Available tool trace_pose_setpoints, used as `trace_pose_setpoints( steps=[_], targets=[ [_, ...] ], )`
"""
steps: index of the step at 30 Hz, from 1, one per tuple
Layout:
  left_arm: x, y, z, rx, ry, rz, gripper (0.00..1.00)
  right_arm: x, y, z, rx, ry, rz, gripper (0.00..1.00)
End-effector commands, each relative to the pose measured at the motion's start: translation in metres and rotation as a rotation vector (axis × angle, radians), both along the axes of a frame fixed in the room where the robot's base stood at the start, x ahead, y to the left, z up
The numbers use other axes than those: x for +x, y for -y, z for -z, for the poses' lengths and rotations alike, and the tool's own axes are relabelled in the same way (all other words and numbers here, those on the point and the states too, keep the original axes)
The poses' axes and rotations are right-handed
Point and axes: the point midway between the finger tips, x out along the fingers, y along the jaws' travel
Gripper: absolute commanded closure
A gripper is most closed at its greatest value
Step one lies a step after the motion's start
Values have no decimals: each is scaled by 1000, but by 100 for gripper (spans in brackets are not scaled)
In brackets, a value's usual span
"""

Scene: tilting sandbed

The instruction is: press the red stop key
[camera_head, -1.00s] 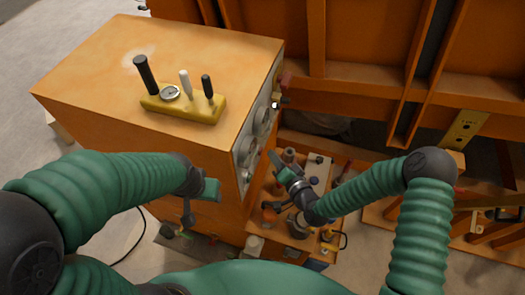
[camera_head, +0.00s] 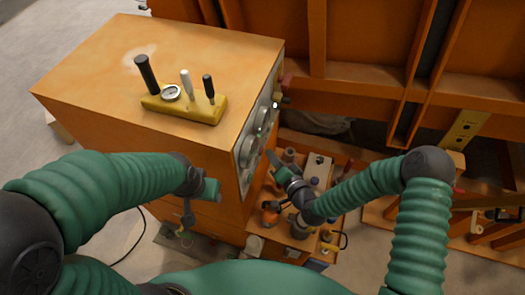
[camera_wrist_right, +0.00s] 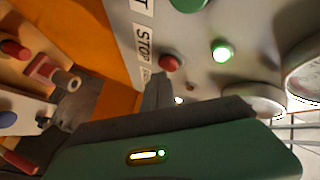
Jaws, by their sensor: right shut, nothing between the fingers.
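The red stop key (camera_wrist_right: 172,63) is a round red button on the grey panel in the right wrist view, beside a white label reading STOP. My right gripper (camera_wrist_right: 158,82) is shut and empty, its dark fingertips just below the key in that view; I cannot tell whether they touch it. In the head view my right gripper (camera_head: 272,157) points at the grey panel (camera_head: 245,175) on the orange cabinet's side. The key itself cannot be made out there. My left gripper (camera_head: 187,218) hangs in front of the cabinet; its jaws are too small to read.
A lit green lamp (camera_wrist_right: 222,51) and a green button (camera_wrist_right: 190,4) sit near the key. The orange cabinet (camera_head: 190,50) carries a yellow block (camera_head: 190,108) with levers and a gauge. A cluttered orange bench (camera_head: 262,205) lies under my right arm.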

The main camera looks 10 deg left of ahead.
Motion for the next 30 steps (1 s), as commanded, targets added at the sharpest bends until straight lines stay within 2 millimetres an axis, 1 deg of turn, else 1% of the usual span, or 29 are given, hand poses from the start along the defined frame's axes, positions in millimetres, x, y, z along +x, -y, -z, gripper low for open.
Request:
trace_pose_setpoints(
  steps=[30],
  targets=[
    [0,0,2,0,0,0,50,2,-12,0,0,0,-1,100]
  ],
)
